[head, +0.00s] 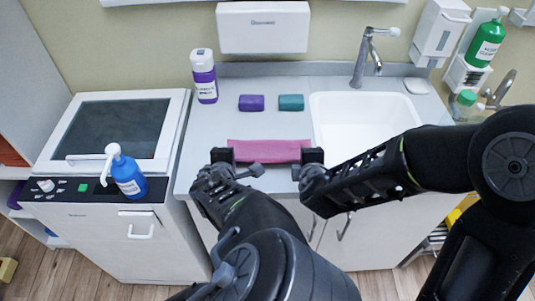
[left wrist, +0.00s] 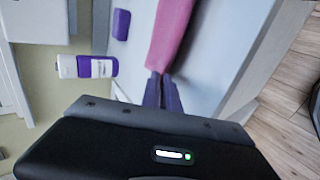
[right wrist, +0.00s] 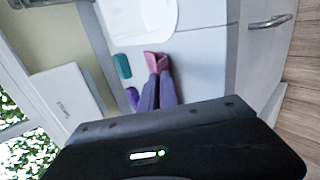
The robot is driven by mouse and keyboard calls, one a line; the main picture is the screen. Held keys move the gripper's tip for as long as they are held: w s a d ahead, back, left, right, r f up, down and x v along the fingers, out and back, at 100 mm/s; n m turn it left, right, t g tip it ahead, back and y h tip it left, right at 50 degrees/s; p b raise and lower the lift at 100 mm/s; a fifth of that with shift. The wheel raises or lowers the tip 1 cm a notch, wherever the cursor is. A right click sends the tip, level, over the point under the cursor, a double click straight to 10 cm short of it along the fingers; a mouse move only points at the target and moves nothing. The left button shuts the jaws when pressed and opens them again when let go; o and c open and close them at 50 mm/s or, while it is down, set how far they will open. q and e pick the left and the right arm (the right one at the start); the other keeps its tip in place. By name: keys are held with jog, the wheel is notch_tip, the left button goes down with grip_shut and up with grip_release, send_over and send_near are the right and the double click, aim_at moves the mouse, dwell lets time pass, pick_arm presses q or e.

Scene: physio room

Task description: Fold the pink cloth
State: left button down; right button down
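The pink cloth (head: 268,151) is a narrow strip lying left to right near the front edge of the white counter. My left gripper (head: 228,157) is at its left end, and my right gripper (head: 308,158) is at its right end. In the left wrist view the fingers (left wrist: 161,78) close together on the end of the cloth (left wrist: 172,35). In the right wrist view the fingers (right wrist: 157,74) meet the cloth's other end (right wrist: 155,60), where it looks creased. Whether the cloth's front edge is lifted off the counter cannot be told.
A purple rolled cloth (head: 251,103) and a teal one (head: 291,102) lie behind the pink cloth. A purple-labelled bottle (head: 205,80) stands at back left. The sink (head: 362,120) is to the right.

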pick_arm(q)
jog(key=shift+s+f, duration=0.1)
pick_arm(e)
jog(key=shift+s+a+f, duration=0.1)
jog(key=shift+s, duration=0.05)
